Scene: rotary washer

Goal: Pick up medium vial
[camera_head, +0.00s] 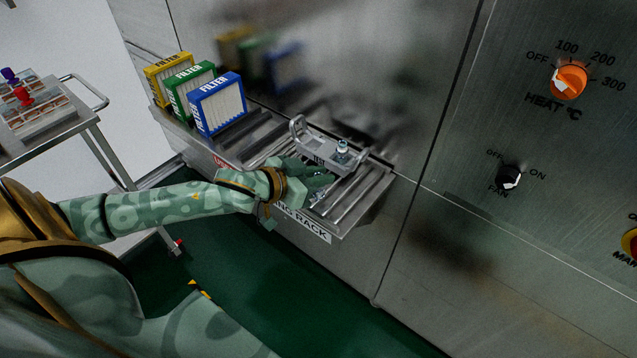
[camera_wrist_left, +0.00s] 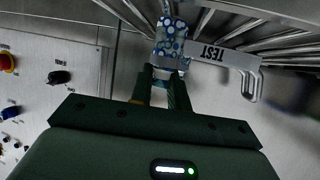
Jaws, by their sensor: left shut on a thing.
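A vial with a pale blue and white top (camera_head: 342,147) shows at the right end of a grey tray (camera_head: 309,140) in the head view. In the left wrist view, a blue-dotted vial (camera_wrist_left: 170,37) is at the fingertips, beside the tray's plate marked TEST (camera_wrist_left: 215,56). My left gripper (camera_head: 322,181) is at the tray's front side, its fingers partly hidden from the head camera. In the wrist view the left gripper (camera_wrist_left: 164,78) is shut on the lower part of the vial. I cannot tell whether the vial is clear of the tray. My right gripper is not in view.
The tray is on a barred metal rack (camera_head: 358,196) against the steel wall. Yellow, green and blue filter boxes (camera_head: 220,105) stand left of it. A trolley (camera_head: 45,120) is at far left. Heat (camera_head: 569,82) and fan (camera_head: 508,177) knobs are on the right panel.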

